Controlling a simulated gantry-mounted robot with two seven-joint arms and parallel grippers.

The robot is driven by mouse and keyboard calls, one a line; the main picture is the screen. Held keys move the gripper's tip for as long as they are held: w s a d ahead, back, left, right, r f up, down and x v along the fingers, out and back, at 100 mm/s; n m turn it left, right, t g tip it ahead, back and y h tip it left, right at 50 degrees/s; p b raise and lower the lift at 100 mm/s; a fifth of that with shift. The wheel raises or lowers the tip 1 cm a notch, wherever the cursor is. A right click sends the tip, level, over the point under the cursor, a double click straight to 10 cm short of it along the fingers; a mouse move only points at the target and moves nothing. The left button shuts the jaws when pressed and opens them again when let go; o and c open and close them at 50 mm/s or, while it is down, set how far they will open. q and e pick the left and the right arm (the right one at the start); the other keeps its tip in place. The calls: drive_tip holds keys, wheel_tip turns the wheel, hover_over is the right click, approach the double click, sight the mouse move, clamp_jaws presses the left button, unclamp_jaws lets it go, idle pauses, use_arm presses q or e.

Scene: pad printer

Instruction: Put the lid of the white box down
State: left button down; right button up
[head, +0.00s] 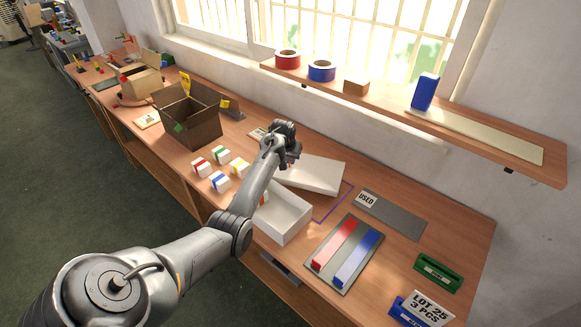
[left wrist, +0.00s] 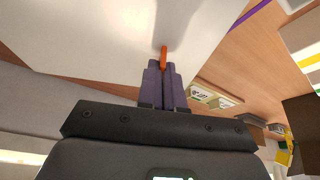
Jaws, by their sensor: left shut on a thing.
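The white lid (head: 318,174) is a flat plate behind the open white box (head: 284,219), partly over a purple outline (head: 333,205) on the table. Its gap from the table is hard to tell. My left gripper (head: 285,160) is at the lid's far left edge. In the left wrist view my left gripper (left wrist: 166,75) is shut on a small orange tab (left wrist: 164,54) on the lid, whose white face (left wrist: 90,40) fills the upper left. The lid's tab is hidden by the gripper in the head view. My right gripper is in neither view.
A mat with red and blue strips (head: 326,265) lies right of the box. A grey plate with a USED card (head: 366,199) is behind it. Several small striped boxes (head: 220,181) and a cardboard box (head: 195,130) stand left. A shelf (head: 480,137) runs along the wall.

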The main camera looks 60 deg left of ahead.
sight(290, 166)
use_arm(q)
drive_tip(key=shift+f+b, duration=0.35)
drive_tip(key=shift+f, duration=1.55)
drive_tip(key=c, duration=1.3)
unclamp_jaws()
drive_tip(key=shift+f, duration=0.15)
drive_tip(key=p+v, duration=0.2)
drive_tip(key=v, duration=1)
drive_tip(key=shift+p, duration=0.4)
drive_tip(key=shift+r, duration=0.2)
